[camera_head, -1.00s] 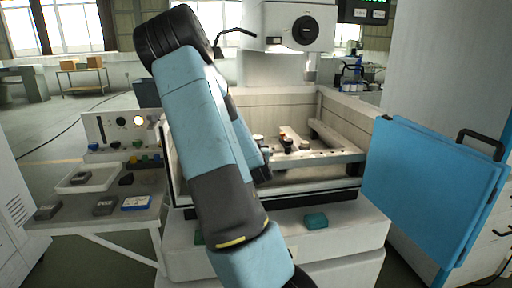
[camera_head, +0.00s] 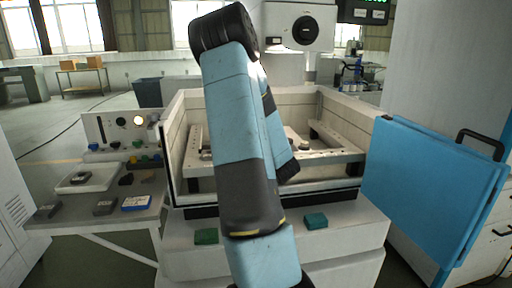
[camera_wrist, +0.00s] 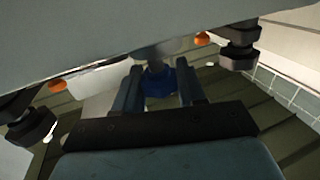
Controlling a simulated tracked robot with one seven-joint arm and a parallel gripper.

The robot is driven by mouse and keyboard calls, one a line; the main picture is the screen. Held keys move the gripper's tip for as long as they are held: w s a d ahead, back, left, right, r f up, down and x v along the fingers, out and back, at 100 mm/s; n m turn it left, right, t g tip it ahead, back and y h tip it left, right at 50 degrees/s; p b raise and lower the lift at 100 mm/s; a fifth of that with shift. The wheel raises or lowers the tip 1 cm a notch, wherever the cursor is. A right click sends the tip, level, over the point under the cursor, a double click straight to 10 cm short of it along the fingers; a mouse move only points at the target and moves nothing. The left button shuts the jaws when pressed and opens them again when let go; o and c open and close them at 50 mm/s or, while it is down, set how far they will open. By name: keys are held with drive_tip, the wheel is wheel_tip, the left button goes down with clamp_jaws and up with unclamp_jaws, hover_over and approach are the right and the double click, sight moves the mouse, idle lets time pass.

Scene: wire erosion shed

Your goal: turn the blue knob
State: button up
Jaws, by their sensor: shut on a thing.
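The blue knob (camera_wrist: 157,84) shows in the wrist view, on a pale grey shaft. My gripper (camera_wrist: 160,74) has one finger on each side of it and is shut on it. The contact faces are partly hidden. In the head view my arm stands in front of the open machine tank (camera_head: 180,160). It hides my gripper and whatever it holds there.
A small side table (camera_head: 75,213) at the left carries a control panel (camera_head: 100,126), a white tray (camera_head: 68,187) and several small blocks. A blue panel (camera_head: 425,190) stands at the right. Green blocks lie on the machine's front ledge (camera_head: 260,218).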

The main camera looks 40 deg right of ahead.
idle(0.3)
drive_tip(key=o, duration=1)
drive_tip(key=shift+o, duration=0.2)
drive_tip(key=shift+s, duration=0.1)
